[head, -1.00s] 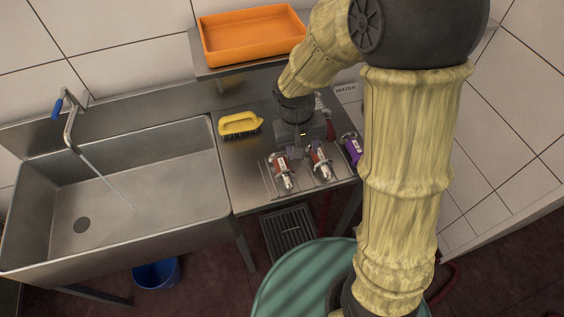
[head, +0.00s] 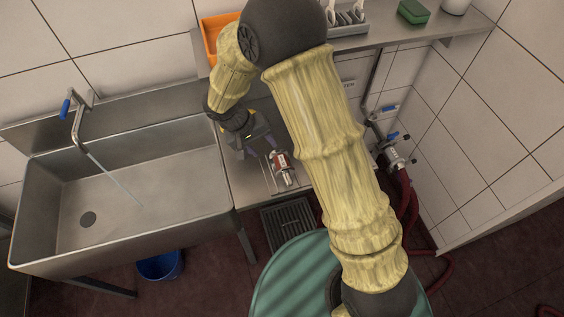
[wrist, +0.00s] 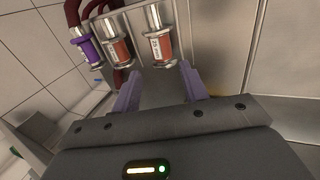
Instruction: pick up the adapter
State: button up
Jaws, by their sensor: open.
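Three adapters stand in a wire rack in the wrist view: a purple one (wrist: 90,47), a red one (wrist: 118,45) in the middle, and an orange-red one with a white label (wrist: 160,42) on the right. In the head view one red-and-white adapter (head: 282,167) shows; my arm hides the others. My gripper (head: 258,143) is over the steel counter, just behind and left of that adapter. In the wrist view my gripper (wrist: 161,70) is open, its two purple fingers pointing toward the labelled adapter, with nothing between them.
The sink (head: 130,190) with running water lies left of the counter. An orange tray (head: 212,42) and a green sponge (head: 413,12) are on the shelf above. Valves with dark red hoses (head: 392,145) are on the right. A blue bucket (head: 160,264) stands below the sink.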

jog(key=p, duration=0.2)
send_near(281, 166)
jog(key=x, duration=0.5)
jog(key=shift+w+f, duration=0.2)
jog(key=shift+w, duration=0.05)
jog(key=shift+s+d+f+p, duration=0.1)
jog(key=shift+d+f+p, duration=0.25)
jog(key=shift+f+p, duration=0.3)
jog(key=shift+p+x, duration=0.65)
jog(key=shift+x, duration=1.2)
jog(key=c, duration=0.8)
